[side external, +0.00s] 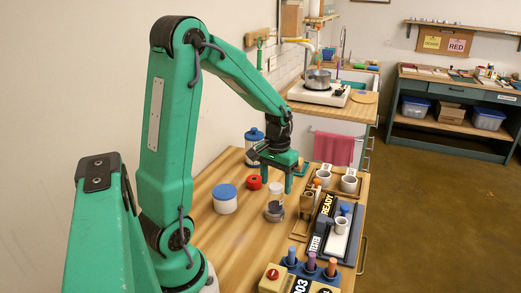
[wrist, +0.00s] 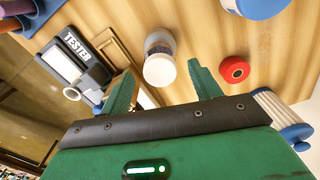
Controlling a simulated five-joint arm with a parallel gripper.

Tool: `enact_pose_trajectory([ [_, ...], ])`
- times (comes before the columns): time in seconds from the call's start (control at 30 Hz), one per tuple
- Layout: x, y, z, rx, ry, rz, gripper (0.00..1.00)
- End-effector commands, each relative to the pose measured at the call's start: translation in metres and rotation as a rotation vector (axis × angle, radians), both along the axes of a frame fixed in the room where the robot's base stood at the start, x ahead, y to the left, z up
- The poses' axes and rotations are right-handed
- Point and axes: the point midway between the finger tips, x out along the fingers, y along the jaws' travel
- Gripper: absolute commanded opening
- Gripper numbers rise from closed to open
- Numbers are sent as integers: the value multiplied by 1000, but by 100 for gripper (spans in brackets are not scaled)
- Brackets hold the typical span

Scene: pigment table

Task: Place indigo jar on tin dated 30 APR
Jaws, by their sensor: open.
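A small clear jar with a white lid (side external: 277,188) stands on the wooden table below my gripper (side external: 287,184). In the wrist view this jar (wrist: 159,70) lies between and beyond the fingertips of my gripper (wrist: 161,78), with dark bluish contents showing through its side. I cannot read a label on it. My gripper is open and empty, and the fingers appear apart from the jar. No tin with a readable 30 APR date shows in either view.
A white tub with a blue lid (side external: 225,199), a red round piece (side external: 254,183) and a blue-lidded jar (side external: 254,136) stand left of my gripper. Cups (side external: 349,184) and a READY tray (side external: 327,205) stand at right. The TESTER label (wrist: 77,42) shows in the wrist view. Front left table is clear.

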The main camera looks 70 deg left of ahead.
Motion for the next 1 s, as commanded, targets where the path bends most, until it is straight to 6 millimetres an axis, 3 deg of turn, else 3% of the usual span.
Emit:
enact_pose_trajectory([
  [0.2,0,0,35,2,-3,0,63],
  [0.4,0,0,54,1,-2,0,63],
  [1.0,0,0,58,0,0,0,63],
])
